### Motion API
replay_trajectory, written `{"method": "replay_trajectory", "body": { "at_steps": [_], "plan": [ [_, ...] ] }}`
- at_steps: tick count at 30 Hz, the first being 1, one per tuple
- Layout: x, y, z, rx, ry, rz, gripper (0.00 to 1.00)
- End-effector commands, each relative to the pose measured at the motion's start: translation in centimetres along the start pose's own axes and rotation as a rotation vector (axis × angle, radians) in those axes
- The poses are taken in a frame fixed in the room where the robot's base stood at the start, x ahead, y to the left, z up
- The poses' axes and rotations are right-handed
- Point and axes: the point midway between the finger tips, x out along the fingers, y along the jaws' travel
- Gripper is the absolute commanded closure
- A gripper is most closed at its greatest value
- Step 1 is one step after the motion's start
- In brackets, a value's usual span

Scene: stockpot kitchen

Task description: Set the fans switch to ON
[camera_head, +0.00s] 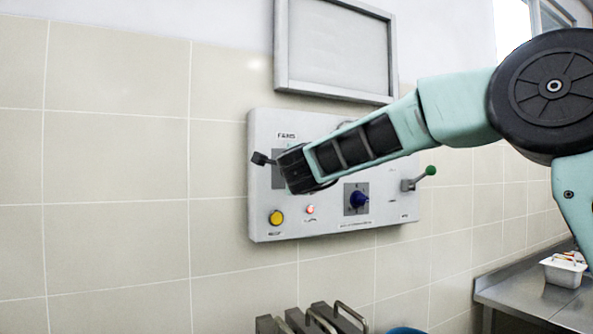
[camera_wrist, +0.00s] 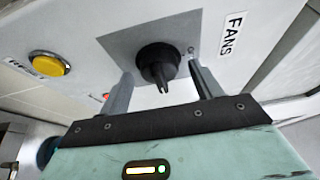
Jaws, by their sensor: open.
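The fans switch (camera_wrist: 158,62) is a black rotary knob on a grey plate (camera_wrist: 122,42), beside the FANS label (camera_wrist: 232,35) in the wrist view. My gripper (camera_wrist: 160,70) is open, with one finger on each side of the knob in the picture. I cannot tell whether the fingers touch it or how far short of it they stop. In the head view my gripper (camera_head: 289,171) is at the upper left of the control panel (camera_head: 262,203) and hides the knob. The switch setting cannot be read.
The panel also carries a yellow button (camera_head: 276,217), a red light (camera_head: 310,209), a blue knob (camera_head: 358,198) and a green-tipped lever (camera_head: 430,171). A framed board (camera_head: 335,45) hangs above. A steel counter (camera_head: 530,295) with a white container (camera_head: 563,271) stands lower right.

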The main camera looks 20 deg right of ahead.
Motion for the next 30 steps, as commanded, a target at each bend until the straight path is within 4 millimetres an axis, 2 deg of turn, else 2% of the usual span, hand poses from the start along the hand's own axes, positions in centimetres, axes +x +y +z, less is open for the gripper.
{"method": "replay_trajectory", "body": {
  "at_steps": [5, 15, 21, 25, 30],
  "plan": [
    [-2.6, 0.2, 0.1, -0.001, -0.003, -0.003, 0.35],
    [-10.6, 0.2, 0.1, 0.0, -0.003, -0.004, 0.35],
    [-14.6, 0.1, 0.0, 0.0, -0.002, -0.003, 0.35],
    [-16.2, 0.1, 0.0, 0.001, -0.001, -0.003, 0.35],
    [-17.0, 0.0, 0.0, 0.0, 0.001, -0.001, 0.35]
  ]
}}
